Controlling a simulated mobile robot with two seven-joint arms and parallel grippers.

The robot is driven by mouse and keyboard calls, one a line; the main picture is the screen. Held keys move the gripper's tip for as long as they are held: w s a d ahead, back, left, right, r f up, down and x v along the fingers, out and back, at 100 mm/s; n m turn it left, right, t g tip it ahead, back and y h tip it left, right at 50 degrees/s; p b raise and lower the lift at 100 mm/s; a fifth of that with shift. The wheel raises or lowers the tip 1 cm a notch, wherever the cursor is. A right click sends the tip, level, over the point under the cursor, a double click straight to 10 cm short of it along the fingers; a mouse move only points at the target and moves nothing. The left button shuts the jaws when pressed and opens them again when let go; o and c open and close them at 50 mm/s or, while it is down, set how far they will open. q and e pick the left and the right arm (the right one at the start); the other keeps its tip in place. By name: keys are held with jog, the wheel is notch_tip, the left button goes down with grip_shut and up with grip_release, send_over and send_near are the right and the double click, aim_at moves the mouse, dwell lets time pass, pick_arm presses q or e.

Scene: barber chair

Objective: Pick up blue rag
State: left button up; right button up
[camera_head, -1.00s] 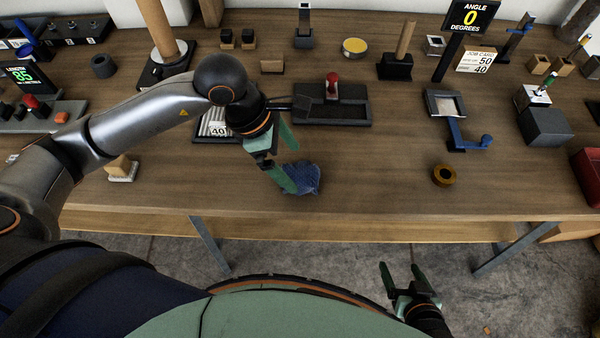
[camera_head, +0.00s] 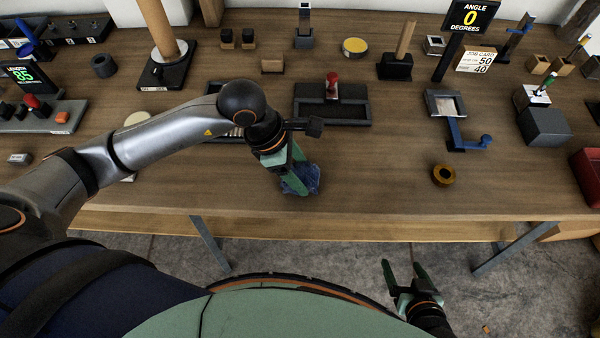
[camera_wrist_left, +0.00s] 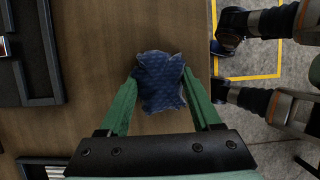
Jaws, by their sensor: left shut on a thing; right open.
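The blue rag (camera_head: 306,179) is a small crumpled dark-blue cloth near the front edge of the wooden workbench (camera_head: 390,190). My left gripper (camera_head: 294,184) reaches down to it and is shut on it. In the left wrist view the rag (camera_wrist_left: 160,80) sits between the two green fingers (camera_wrist_left: 160,92), which touch it on both sides. The rag appears at or close to the bench top; I cannot tell if there is a gap under it. My right gripper (camera_head: 402,275) is open and empty, in front of the bench and over the floor.
Behind the rag is a black tray (camera_head: 332,108) with a red-knobbed tool. To the right are a brass ring (camera_head: 443,175), a blue crank fixture (camera_head: 462,140) and a red bin (camera_head: 588,172). The bench between rag and ring is clear.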

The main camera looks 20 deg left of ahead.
aim_at(305, 172)
pick_arm(q)
jog(key=c, duration=0.7)
jog(key=shift+r, duration=0.5)
jog(key=v, duration=0.2)
jog(key=shift+d+r, duration=0.15)
jog(key=shift+r, duration=0.3)
jog(key=s+a+r+p, duration=0.8)
jog(key=s+r+p, duration=0.1)
jog(key=s, duration=0.1)
jog(key=shift+s+a, duration=0.2)
jog(key=shift+a, duration=0.2)
